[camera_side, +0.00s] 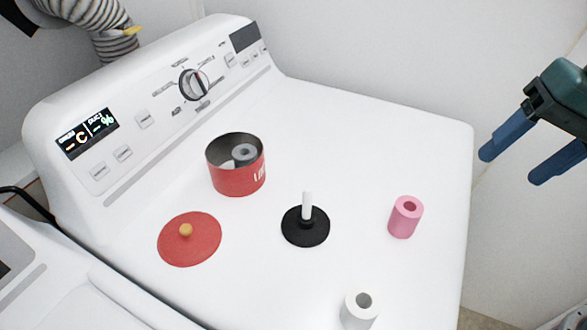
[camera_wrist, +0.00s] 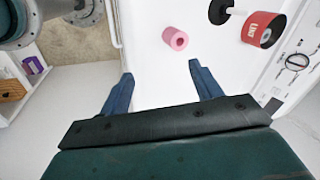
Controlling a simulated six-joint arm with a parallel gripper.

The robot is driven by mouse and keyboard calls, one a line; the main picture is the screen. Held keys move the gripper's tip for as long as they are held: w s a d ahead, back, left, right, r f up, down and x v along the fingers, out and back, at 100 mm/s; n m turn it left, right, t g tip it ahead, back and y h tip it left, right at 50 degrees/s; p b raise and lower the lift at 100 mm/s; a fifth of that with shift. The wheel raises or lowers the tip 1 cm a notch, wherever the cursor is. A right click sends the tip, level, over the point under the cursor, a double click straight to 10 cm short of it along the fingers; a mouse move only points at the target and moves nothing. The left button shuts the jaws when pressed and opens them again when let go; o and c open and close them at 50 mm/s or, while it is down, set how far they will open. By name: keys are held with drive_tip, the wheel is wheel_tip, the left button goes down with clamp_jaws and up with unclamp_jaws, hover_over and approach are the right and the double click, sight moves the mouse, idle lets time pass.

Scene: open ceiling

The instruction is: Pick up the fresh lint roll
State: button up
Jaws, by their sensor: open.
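A pink roll with a hollow core (camera_side: 405,218) stands upright on the white machine top (camera_side: 335,130); it also shows in the wrist view (camera_wrist: 175,39). A white roll (camera_side: 359,311) stands near the bottom edge of the side view. A grey roll (camera_side: 243,153) sits inside an open red canister (camera_side: 238,178). I cannot tell from markings which roll is the fresh one. A black round stand with a white upright post (camera_side: 305,226) holds no roll. My gripper (camera_side: 512,167) is open and empty, above and right of the pink roll, apart from everything; its fingers (camera_wrist: 161,72) show in the wrist view.
A red lid with a tan knob (camera_side: 189,240) lies flat left of the stand. A raised control panel with a dial (camera_side: 194,84) runs along the back left. The machine's right edge is near the pink roll. Room around the pink roll is clear.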

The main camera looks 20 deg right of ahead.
drive_tip(key=a+f+m+g, duration=0.2)
drive_tip(key=a+m, duration=0.1)
drive_tip(key=a, duration=0.7)
drive_tip(key=m+g, duration=0.2)
drive_tip(key=m, duration=0.1)
approach(358, 311)
drive_tip(key=shift+f, duration=3.55)
drive_tip(key=shift+f, duration=0.1)
drive_tip(key=shift+x, duration=2.55)
drive_tip(key=shift+a, duration=0.2)
drive_tip(key=c, duration=1)
